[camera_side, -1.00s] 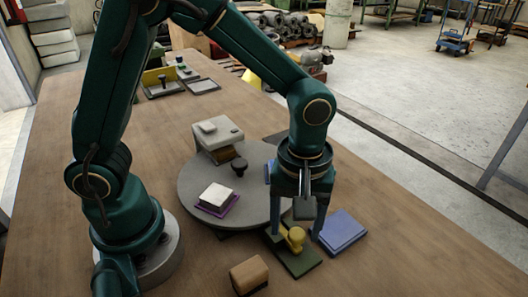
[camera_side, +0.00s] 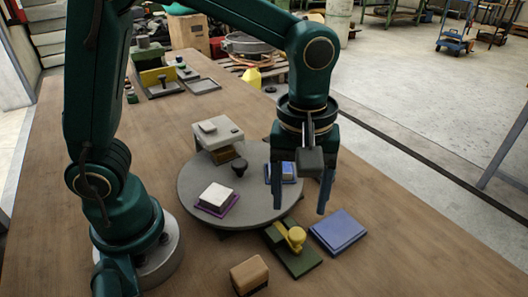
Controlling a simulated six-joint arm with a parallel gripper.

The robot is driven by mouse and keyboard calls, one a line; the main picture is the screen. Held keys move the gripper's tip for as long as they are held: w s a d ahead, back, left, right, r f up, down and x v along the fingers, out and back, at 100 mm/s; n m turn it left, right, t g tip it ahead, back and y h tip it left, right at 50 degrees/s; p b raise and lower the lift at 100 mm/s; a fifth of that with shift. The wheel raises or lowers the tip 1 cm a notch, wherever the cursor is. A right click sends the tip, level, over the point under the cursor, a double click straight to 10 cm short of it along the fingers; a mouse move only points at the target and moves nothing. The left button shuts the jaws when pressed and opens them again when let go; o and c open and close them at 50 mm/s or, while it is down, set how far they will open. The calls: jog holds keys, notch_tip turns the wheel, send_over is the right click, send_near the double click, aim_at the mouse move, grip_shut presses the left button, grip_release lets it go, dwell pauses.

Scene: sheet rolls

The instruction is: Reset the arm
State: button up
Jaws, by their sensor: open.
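My gripper (camera_side: 300,198) points down with its two blue fingers apart and nothing between them. It hangs above the right edge of the round grey turntable (camera_side: 205,195), up and behind the yellow-handled piece (camera_side: 293,238) on its dark green base (camera_side: 298,262). The fingers look clear of that piece.
A blue pad (camera_side: 338,231) and a wooden block (camera_side: 249,275) lie on the table.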

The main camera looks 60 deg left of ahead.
jog(key=s+a+r+m+t, duration=0.5)
jog(key=s+a+m, duration=0.2)
jog(key=a+m, duration=0.2)
jog(key=shift+s+a, duration=0.2)
jog(key=shift+s, duration=0.15)
